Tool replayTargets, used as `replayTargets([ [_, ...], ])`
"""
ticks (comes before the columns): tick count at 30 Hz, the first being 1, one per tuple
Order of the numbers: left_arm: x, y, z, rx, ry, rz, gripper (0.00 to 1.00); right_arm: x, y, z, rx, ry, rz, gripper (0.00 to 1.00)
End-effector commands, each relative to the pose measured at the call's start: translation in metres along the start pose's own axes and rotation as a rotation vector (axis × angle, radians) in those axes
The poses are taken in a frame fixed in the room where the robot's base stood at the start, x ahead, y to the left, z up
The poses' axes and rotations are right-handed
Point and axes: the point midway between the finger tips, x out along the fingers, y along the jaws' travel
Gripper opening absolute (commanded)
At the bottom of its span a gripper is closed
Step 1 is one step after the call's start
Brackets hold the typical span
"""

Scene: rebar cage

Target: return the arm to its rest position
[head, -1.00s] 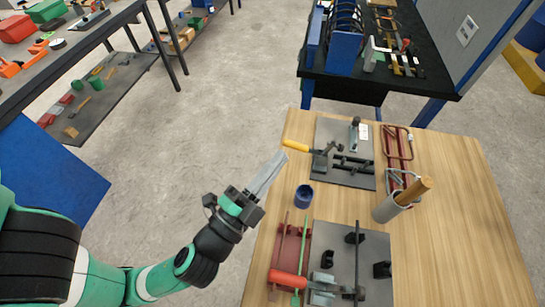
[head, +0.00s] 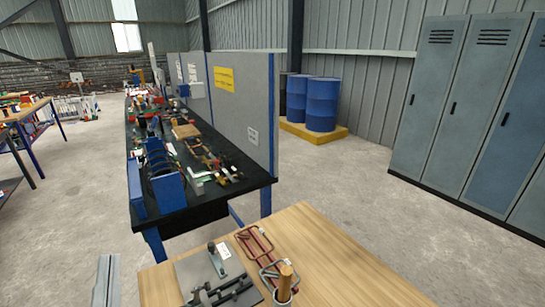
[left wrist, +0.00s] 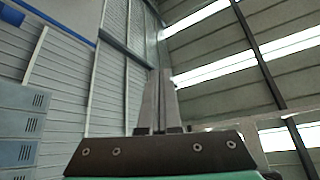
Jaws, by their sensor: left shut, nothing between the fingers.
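My left gripper (head: 106,281) shows at the lower left of the head view, with only its grey fingers in sight beside the wooden table (head: 335,262). The fingers point up and are shut with nothing between them. In the left wrist view the same left gripper (left wrist: 158,100) points up toward the roof and wall, clear of any object. The rest of my left arm is out of the head view. My right gripper is in neither view.
On the table lie a grey plate with a black fixture (head: 222,290) and red bent bars (head: 254,243); a wooden handle (head: 285,281) stands upright. A black workbench (head: 215,207) with tools stands beyond. Lockers (head: 470,120) and blue drums (head: 322,104) are farther back.

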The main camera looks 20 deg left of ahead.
Motion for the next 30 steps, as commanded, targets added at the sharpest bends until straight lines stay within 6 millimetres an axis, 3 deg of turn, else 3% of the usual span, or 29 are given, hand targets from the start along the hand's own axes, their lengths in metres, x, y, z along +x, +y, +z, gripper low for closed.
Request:
replayTargets([
  [1, 0.024, -0.014, -0.023, -0.114, 0.036, -0.031, 0.0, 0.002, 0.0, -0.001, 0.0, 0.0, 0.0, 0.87],
  [3, 0.047, -0.025, -0.051, -0.261, 0.089, -0.035, 0.0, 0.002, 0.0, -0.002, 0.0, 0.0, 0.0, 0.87],
  [9, 0.089, -0.056, -0.132, -0.609, 0.272, 0.041, 0.0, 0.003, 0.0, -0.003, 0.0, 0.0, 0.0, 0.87],
  [14, 0.094, -0.061, -0.194, -0.842, 0.414, 0.219, 0.0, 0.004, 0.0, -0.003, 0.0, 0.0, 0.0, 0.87],
  [17, 0.084, -0.036, -0.214, -0.957, 0.437, 0.397, 0.0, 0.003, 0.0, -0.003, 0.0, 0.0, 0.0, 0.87],
  [18, 0.085, -0.034, -0.225, -0.999, 0.434, 0.449, 0.0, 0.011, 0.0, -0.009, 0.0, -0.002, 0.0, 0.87],
  [26, 0.139, -0.084, -0.297, -0.989, 0.433, 0.436, 0.0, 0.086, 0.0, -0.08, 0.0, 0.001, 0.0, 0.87],
  [30, 0.173, -0.116, -0.345, -0.989, 0.433, 0.435, 0.0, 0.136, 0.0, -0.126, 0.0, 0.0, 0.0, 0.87],
])
